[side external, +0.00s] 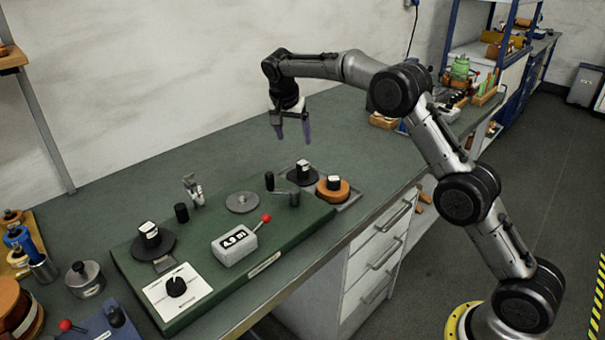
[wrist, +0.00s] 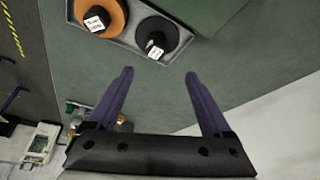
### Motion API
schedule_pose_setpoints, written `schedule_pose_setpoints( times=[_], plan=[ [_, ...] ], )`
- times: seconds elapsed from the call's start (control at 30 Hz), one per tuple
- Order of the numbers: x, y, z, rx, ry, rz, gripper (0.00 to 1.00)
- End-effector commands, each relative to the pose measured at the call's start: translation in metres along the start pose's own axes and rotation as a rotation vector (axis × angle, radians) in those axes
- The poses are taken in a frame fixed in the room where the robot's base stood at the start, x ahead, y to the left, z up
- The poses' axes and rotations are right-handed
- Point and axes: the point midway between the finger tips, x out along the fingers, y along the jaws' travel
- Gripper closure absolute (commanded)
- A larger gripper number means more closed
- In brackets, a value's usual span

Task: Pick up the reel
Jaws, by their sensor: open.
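Two reels lie side by side in a shallow grey tray (wrist: 125,42). One is copper-orange (side external: 341,195) with a black hub and white label; it also shows at the top left of the wrist view (wrist: 114,14). The other is black (side external: 302,178) with a similar labelled hub, to the right of it in the wrist view (wrist: 176,30). The frames do not show which one the task means. My gripper (side external: 293,139) is open and empty, pointing down above the bench, beyond and above the tray. In the wrist view its purple fingers (wrist: 158,73) are spread apart, with no reel between them.
A green base board (side external: 200,275) beside the tray carries a black reel (side external: 153,242), a crank (side external: 285,190), a grey counter box with a red-knobbed lever (side external: 234,246) and a dial. More reels and tools stand at the far left.

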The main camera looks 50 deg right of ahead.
Motion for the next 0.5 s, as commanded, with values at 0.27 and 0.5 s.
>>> schedule_pose_setpoints(
  times=[0.27,0.5],
  plan=[
    [0.05,0.002,0.0,0.0,-0.003,0.006,0.16],
    [0.079,0.001,0.0,0.0,-0.001,0.001,0.16]
  ],
)
